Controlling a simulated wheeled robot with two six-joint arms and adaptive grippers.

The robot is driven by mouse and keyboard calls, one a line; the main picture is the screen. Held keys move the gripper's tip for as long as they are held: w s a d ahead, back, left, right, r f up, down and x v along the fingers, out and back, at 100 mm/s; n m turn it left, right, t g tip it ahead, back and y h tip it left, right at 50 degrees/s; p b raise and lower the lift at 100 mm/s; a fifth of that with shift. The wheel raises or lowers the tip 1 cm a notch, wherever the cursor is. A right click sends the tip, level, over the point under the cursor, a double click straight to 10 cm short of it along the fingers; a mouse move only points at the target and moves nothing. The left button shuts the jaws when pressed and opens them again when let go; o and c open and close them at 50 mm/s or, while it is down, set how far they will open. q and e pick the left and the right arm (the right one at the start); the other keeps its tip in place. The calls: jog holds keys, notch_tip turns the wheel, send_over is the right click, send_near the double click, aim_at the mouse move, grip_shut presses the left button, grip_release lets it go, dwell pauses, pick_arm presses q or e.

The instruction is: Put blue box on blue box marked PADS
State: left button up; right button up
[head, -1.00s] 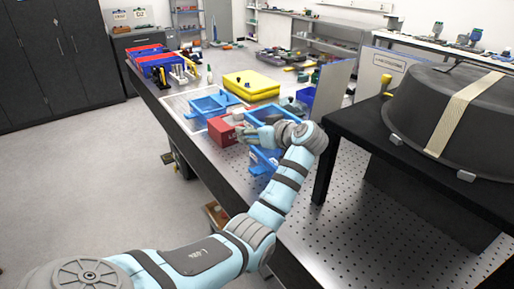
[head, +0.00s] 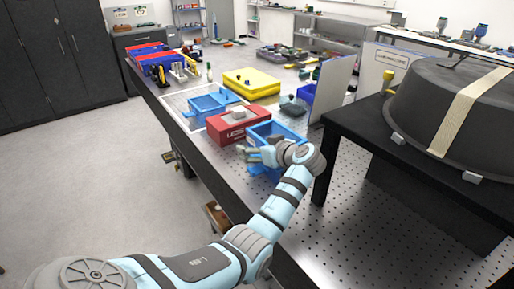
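A light-blue open box (head: 262,172) is at my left gripper (head: 246,153), which covers part of its near wall. The gripper appears shut on this box; the exact contact of the fingers is hidden. Another light-blue open box (head: 201,118) stands on the bench, beyond and to the left. No PADS marking is readable on either box. My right gripper is not in view.
A red case (head: 222,133) with a pale object on top stands between the two blue boxes. A yellow case (head: 252,86) and a dark-blue bin (head: 306,92) are behind. A black table (head: 350,122) with a large dark lid is to the right.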

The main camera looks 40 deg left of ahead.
pick_arm(q)
jog(key=shift+s+r, duration=0.1)
jog(key=shift+d+r, duration=0.15)
jog(key=shift+r, duration=0.05)
jog(key=v, duration=1.1)
jog(key=shift+d, duration=0.35)
jog(key=shift+s, duration=0.1)
